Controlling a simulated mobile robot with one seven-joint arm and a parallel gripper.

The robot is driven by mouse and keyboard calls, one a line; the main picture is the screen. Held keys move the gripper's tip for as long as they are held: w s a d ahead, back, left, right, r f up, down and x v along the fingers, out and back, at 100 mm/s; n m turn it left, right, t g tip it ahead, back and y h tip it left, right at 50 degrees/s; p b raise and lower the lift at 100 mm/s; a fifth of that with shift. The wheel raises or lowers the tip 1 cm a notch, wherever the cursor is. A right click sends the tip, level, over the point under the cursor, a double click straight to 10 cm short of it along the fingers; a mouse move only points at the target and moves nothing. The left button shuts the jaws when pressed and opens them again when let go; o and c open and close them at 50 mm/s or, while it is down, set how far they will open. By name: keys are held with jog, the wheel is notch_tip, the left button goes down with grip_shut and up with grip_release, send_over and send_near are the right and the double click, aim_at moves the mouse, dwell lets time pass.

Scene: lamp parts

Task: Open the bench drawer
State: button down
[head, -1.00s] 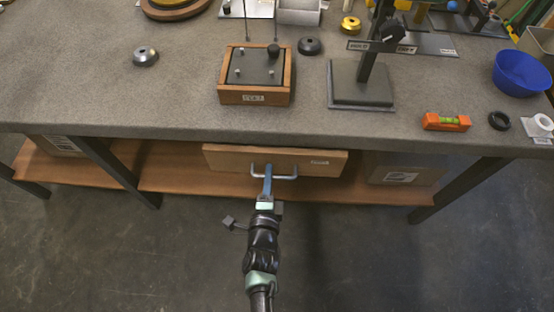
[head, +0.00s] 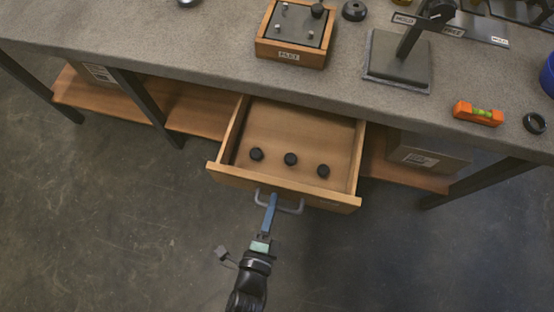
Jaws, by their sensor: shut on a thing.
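The wooden bench drawer (head: 284,188) is pulled out from under the grey bench top and stands open. A grey bar handle (head: 292,209) is fixed to the drawer front. My gripper (head: 270,204) is shut on the handle, near its left half. The blue fingers hide a part of the handle.
On the bench top (head: 180,60) stand a wooden block with a dark plate (head: 297,35), a stand on a square base (head: 397,62) and an orange level (head: 478,112). Dark bench legs (head: 148,110) flank the drawer. A grey box (head: 425,156) sits on the lower shelf.

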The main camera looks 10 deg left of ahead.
jog(key=shift+v, duration=0.9)
jog(key=shift+f, duration=0.2)
jog(key=c, duration=1.2)
grip_release()
jog(key=shift+o, duration=0.2)
jog(key=v, duration=1.3)
jog(key=shift+b, duration=0.35)
jog(key=shift+w, duration=0.1)
